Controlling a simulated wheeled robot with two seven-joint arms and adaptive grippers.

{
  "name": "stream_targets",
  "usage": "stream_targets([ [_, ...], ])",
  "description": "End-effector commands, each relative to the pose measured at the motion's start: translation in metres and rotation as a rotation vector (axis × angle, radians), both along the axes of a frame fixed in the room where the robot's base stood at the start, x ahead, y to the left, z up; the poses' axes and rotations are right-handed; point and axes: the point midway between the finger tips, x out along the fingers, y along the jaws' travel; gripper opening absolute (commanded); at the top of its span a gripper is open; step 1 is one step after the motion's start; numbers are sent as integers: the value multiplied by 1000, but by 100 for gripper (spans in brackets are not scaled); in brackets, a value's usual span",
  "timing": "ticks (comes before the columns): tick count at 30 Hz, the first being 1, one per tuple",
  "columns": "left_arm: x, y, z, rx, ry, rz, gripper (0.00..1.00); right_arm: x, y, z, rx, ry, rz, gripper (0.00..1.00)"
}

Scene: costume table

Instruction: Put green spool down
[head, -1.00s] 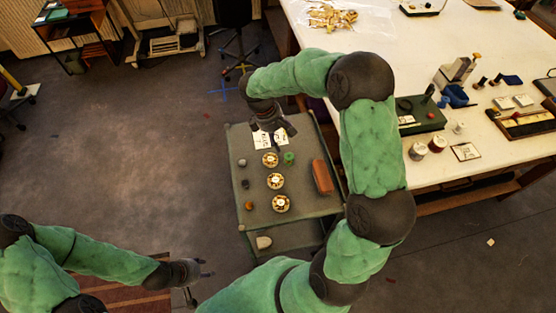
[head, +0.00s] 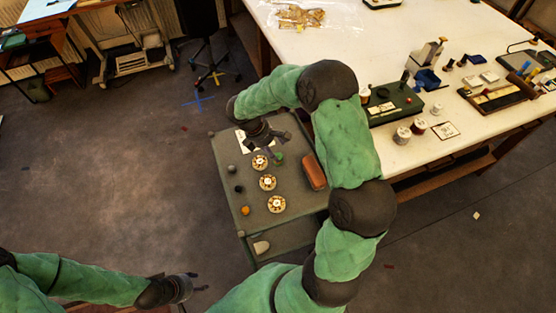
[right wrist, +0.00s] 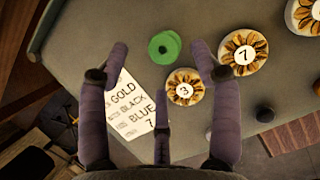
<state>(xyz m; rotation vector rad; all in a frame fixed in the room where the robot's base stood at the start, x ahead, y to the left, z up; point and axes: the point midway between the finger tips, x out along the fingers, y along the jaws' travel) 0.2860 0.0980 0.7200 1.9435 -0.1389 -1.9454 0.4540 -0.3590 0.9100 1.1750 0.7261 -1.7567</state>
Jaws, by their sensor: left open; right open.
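The green spool (head: 279,157) stands on the grey top of a small cart (head: 228,165), just right of the farthest numbered disc. In the right wrist view the spool (right wrist: 164,47) shows from above with its centre hole, apart from the fingers. My right gripper (head: 268,138) is open and empty over the far part of the cart, close to the spool. In the right wrist view its fingertips (right wrist: 159,50) are spread to either side of the spool. My left gripper (head: 194,282) is open and empty at the lower left, away from the cart.
Three numbered discs, including the "3" disc (right wrist: 185,88), stand in a row on the cart. A card with writing (right wrist: 132,102) lies beside the spool. A reddish-brown block (head: 314,172) and several small objects lie near. A white worktable (head: 430,150) stands right.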

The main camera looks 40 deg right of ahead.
Motion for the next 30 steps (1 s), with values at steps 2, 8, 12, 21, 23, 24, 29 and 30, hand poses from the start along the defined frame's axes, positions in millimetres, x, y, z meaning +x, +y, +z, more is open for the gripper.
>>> stream_targets([
  [2, 0, 0, -6, 0, 0, 0, 47, -3, -2, -14, 1, 4, -1, 64],
  [8, 0, 0, -13, 0, 0, 0, 47, -8, -9, -38, 1, 3, -2, 64],
  [12, 0, 0, -13, 0, 0, 0, 47, -8, -11, -40, 1, 0, -2, 64],
  [21, 0, 0, -13, 0, 0, 0, 47, -8, -10, -39, 1, 1, -2, 21],
  [23, 0, 0, -13, 0, 0, 0, 47, -8, -10, -40, 1, 1, -2, 20],
  [24, 0, 0, -13, 0, 0, 0, 47, -8, -10, -40, 1, 1, -2, 20],
  [29, 0, 0, -13, 0, 0, 0, 47, -8, -10, -40, 1, 1, -2, 17],
  [30, 0, 0, -13, 0, 0, 0, 47, -8, -10, -40, 1, 1, -2, 17],
])
